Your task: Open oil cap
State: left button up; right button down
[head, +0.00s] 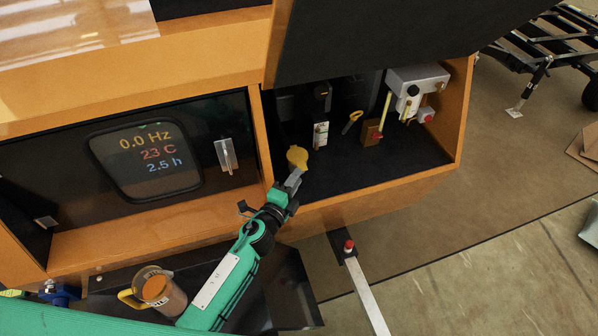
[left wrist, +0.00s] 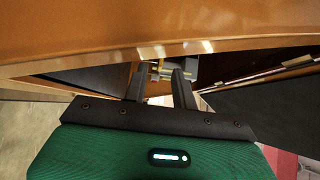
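A yellow cap-like piece (head: 297,157), which I take for the oil cap, shows at the left side of the open orange compartment. My left gripper (head: 293,180) is just below it in the head view, its fingertips close to it. Whether they touch it I cannot tell. In the left wrist view the two dark fingers (left wrist: 160,80) stand apart. Small grey and yellowish parts (left wrist: 158,72) show beyond the gap, and no cap is clearly seen between the fingers. My right gripper is not in view.
A raised dark panel (head: 370,35) hangs over the compartment, whose orange front edge (head: 375,203) is below my gripper's reach. A grey box (head: 418,78) is inside right. A display (head: 148,160) is left. A jug (head: 157,290) stands by my left arm.

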aim_at(299, 159)
pick_arm(q)
jog(key=shift+x, duration=1.35)
jog(key=shift+c, duration=0.5)
grip_shut()
